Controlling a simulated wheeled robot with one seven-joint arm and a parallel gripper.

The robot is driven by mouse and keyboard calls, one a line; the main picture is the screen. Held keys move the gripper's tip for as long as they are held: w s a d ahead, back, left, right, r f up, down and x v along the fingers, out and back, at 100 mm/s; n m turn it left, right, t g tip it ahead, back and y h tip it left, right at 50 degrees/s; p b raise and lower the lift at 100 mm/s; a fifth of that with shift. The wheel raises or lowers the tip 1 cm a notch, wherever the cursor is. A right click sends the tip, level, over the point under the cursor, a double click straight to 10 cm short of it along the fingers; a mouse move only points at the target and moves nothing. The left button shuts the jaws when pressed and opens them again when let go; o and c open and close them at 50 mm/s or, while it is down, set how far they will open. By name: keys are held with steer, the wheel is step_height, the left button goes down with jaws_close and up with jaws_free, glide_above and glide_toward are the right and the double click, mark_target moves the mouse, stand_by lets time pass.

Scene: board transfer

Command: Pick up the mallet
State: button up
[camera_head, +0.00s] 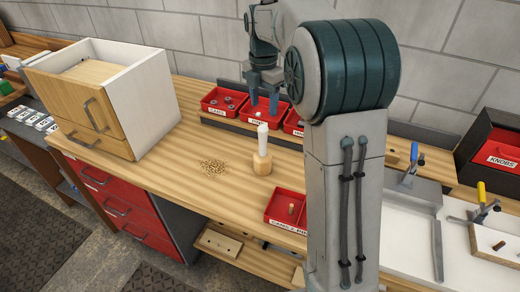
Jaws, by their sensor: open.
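I cannot make out a clear mallet. A white upright piece (262,137) stands in or on a pale wooden block (262,164) on the workbench (215,195); I cannot tell whether this is a mallet on its head or something in a holder. My gripper (264,103) points down with its two fingers apart. It is behind the white piece in the picture, over or near the middle red bin (256,121). I see nothing between the fingers. My large arm link hides part of the bench to the right.
A wooden drawer box (150,105) stands at the left. A pile of shavings (213,169) lies on the bench. A red bin (225,103) with small parts is behind. Another red bin (278,211) is in front. Toggle clamps (480,208) and a knobs box (500,150) are right.

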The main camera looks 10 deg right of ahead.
mark_target(262, 139)
step_height(262, 139, down, 8)
steer(key=shift+s+a+p, duration=0.1)
steer(key=shift+p, duration=0.3)
steer(key=shift+a+f+p, duration=0.1)
steer(key=shift+f+p, duration=0.75)
steer(key=shift+f, duration=1.85)
jaws_close()
